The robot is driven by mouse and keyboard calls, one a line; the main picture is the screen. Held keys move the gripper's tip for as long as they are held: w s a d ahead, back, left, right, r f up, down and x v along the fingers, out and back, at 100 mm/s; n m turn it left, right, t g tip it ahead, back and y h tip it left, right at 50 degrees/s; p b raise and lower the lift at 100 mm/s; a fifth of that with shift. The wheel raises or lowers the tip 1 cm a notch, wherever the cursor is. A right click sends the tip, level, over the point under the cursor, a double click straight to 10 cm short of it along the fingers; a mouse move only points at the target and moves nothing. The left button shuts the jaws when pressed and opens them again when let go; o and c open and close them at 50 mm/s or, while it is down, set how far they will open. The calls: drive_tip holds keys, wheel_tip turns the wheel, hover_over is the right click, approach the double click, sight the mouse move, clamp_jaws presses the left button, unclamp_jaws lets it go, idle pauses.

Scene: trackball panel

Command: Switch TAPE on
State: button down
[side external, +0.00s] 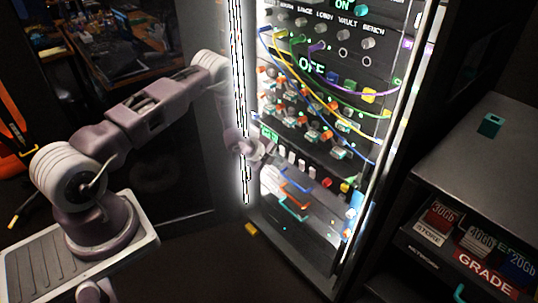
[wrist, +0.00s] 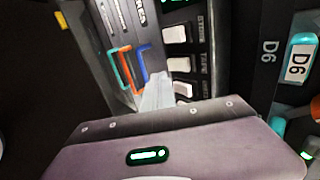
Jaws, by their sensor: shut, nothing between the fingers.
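The TAPE switch (wrist: 179,64) is a white rocker beside its TAPE label (wrist: 204,64) in the wrist view. It sits between two similar white rockers, and I cannot tell which way it is set. My gripper (wrist: 157,88) is shut and empty, its pale fingers pointing at the panel just left of the rocker row. Contact with a switch cannot be made out. In the side view my gripper (side external: 262,149) is at the left part of the rack, near a row of small white switches (side external: 291,156), whose labels are too small to read.
The rack (side external: 330,140) has coloured cables (side external: 320,95) hanging across its upper part. Blue, orange and teal handles (wrist: 127,68) stick out beside the switches. A shelf (side external: 465,150) with labelled cartridges (side external: 440,215) stands at the right. A bright strip (side external: 239,100) edges the rack's left.

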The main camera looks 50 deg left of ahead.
drive_tip(key=v, duration=1)
drive_tip(key=f+t, duration=0.1)
drive_tip(key=s+f+t, duration=0.1)
drive_tip(key=f, duration=0.1)
drive_tip(key=shift+s, duration=0.35)
